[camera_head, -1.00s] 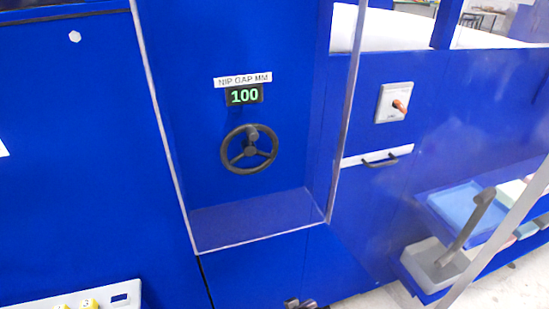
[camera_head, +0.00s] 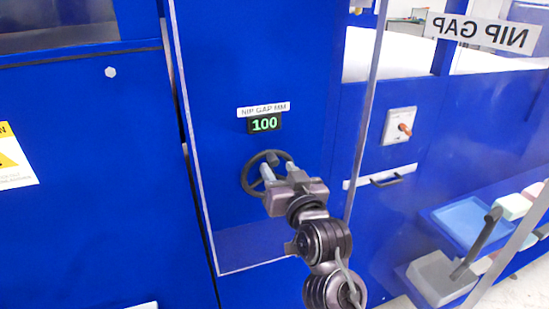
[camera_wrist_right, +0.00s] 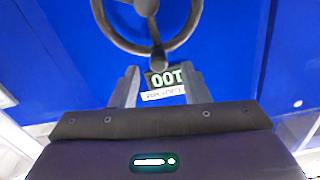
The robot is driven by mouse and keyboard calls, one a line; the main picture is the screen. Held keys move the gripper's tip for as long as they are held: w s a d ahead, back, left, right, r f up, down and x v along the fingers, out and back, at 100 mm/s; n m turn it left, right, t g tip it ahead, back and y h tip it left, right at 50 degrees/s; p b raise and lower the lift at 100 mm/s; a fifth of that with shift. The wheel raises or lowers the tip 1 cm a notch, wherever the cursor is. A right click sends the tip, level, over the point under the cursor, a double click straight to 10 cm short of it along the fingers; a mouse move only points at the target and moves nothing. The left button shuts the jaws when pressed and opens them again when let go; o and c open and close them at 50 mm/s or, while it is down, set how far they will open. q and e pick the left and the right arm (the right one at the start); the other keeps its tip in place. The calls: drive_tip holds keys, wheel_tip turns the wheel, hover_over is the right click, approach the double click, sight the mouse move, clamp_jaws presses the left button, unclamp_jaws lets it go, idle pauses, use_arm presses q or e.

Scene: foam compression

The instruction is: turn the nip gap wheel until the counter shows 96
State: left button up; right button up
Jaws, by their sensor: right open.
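The black nip gap wheel (camera_head: 247,178) is a spoked handwheel on the blue panel inside a clear-sided recess. Its handle knob (camera_head: 271,157) is at the top of the rim. The counter (camera_head: 265,123) above it shows 100 in green. My right gripper (camera_head: 279,168) is open in front of the wheel and hides its lower right part. In the right wrist view, the knob (camera_wrist_right: 159,62) lines up between the two open fingertips (camera_wrist_right: 160,72); contact cannot be told. The wheel rim (camera_wrist_right: 118,38) and the upside-down counter (camera_wrist_right: 166,79) also show there. My left gripper is out of view.
Clear guard panels with pale edges (camera_head: 202,170) flank the recess on both sides. To the right are a rotary switch (camera_head: 399,126), a black handle (camera_head: 386,180) and trays (camera_head: 462,222). A warning sign (camera_head: 14,160) is at the far left.

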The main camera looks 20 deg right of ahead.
sight(276, 164)
drive_tip(key=shift+w+p, duration=0.55)
drive_tip(key=shift+w, duration=1.45)
drive_tip(key=shift+f, duration=0.1)
clamp_jaws()
